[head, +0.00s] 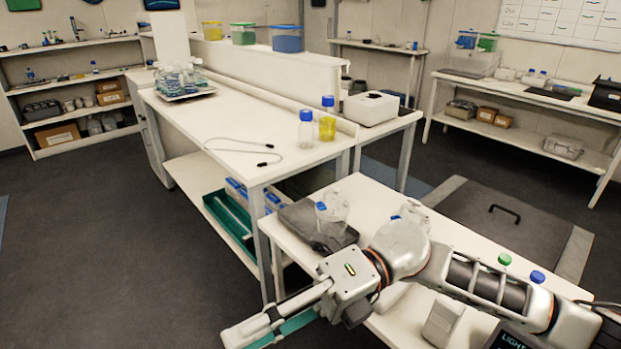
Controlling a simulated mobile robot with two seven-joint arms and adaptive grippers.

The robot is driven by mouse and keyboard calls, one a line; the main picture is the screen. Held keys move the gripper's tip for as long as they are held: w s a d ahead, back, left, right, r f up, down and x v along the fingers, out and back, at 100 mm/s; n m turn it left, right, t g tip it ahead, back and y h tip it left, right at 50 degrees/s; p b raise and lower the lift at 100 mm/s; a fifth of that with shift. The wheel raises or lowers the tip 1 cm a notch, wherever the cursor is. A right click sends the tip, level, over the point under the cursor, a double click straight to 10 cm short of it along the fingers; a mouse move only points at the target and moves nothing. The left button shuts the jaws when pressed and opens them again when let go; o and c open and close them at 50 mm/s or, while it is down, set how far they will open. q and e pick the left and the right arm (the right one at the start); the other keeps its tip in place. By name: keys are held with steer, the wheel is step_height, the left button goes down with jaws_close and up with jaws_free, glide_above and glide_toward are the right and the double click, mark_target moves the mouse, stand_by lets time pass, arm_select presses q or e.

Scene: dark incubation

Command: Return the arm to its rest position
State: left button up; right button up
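My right arm comes in from the right edge and stretches across the front white table (450,232). My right gripper (262,331) points down and left, past the table's left edge and over the dark floor. A teal strip runs along its fingers, and I see no object clearly held in it. The angle hides the space between the fingers, so I cannot tell if it is open or shut. My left gripper is not in view.
A clear flask (332,212) stands on a dark grey device (303,221) close behind my arm. Green-capped (504,259) and blue-capped (537,277) items stand beyond the forearm. The long bench (225,122) holds a blue-capped bottle (306,130) and a yellow one (327,126). Floor at left is clear.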

steer(key=w+d+r+m+t+y, duration=0.1)
steer(key=w+r+m+t+y, duration=0.1)
steer(key=w+m+t+y, duration=0.85)
steer(key=w+d+f+m+t+h, duration=0.5)
steer(key=f+m+t, duration=0.3)
steer(key=m, duration=0.3)
steer(key=w+d+f+m+t+h, duration=0.3)
steer(key=d+f+m+t+h, duration=0.2)
steer(key=f+m+t+h, duration=0.4)
steer(key=s+d+f+m+g+h, duration=0.2)
steer(key=s+d+f, duration=0.3)
steer(key=f, duration=0.4)
steer(key=s+d+f+m+g+h, duration=0.3)
steer(key=s+d+f+m, duration=0.1)
steer(key=f, duration=0.5)
steer(key=s+d+f+m+g+h, duration=0.2)
steer(key=s+d+f+m+h, duration=0.1)
steer(key=d+f, duration=0.4)
steer(key=s+f+m, duration=0.1)
steer(key=s, duration=0.1)
steer(key=shift+s+d+f+g+h, duration=0.25)
steer(key=shift+s+f+g+h, duration=0.1)
steer(key=shift+f, duration=0.05)
